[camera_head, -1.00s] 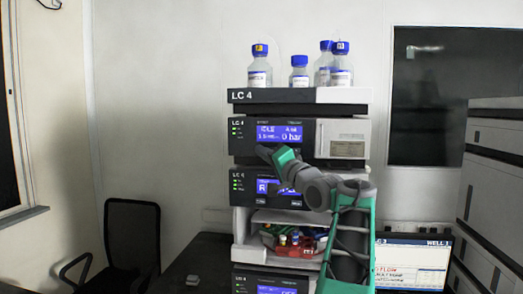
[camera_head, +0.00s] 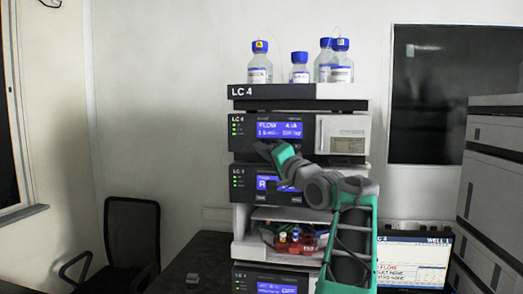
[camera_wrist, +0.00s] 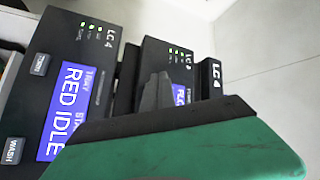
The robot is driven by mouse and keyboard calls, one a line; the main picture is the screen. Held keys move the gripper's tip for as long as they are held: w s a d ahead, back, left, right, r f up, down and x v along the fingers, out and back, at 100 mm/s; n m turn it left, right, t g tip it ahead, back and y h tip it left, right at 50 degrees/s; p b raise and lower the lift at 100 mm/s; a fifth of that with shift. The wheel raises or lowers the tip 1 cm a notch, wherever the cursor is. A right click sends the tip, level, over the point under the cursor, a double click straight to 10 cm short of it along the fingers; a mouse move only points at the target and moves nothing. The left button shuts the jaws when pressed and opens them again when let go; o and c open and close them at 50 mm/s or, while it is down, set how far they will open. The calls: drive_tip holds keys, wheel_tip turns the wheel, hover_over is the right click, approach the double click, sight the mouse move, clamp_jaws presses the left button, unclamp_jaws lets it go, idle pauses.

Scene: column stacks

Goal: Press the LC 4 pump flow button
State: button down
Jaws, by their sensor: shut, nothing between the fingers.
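The LC 4 pump module (camera_head: 243,134) is the upper instrument in the stack, under the bottle tray marked LC 4. Its blue screen (camera_head: 280,130) shows FLOW in the head view. In the wrist view the pump panel (camera_wrist: 152,58) is partly hidden behind my gripper, and only a strip of its screen (camera_wrist: 181,95) shows. My gripper (camera_head: 259,149) is shut and empty, its tip at the lower part of the pump front. In the wrist view the shut fingers (camera_wrist: 155,92) point at that panel. The flow button cannot be made out; contact cannot be told.
Below is a module (camera_head: 240,185) whose screen (camera_wrist: 70,108) reads RED IDLE in the wrist view, with a WASH button (camera_wrist: 13,150). Several blue-capped bottles (camera_head: 300,68) stand on top. A monitor (camera_head: 413,262) is at lower right, a chair (camera_head: 132,238) at left.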

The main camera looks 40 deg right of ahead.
drive_tip(key=s+a+b, duration=0.1)
drive_tip(key=a, duration=0.1)
drive_tip(key=s+a+b, duration=0.2)
idle(0.6)
idle(0.5)
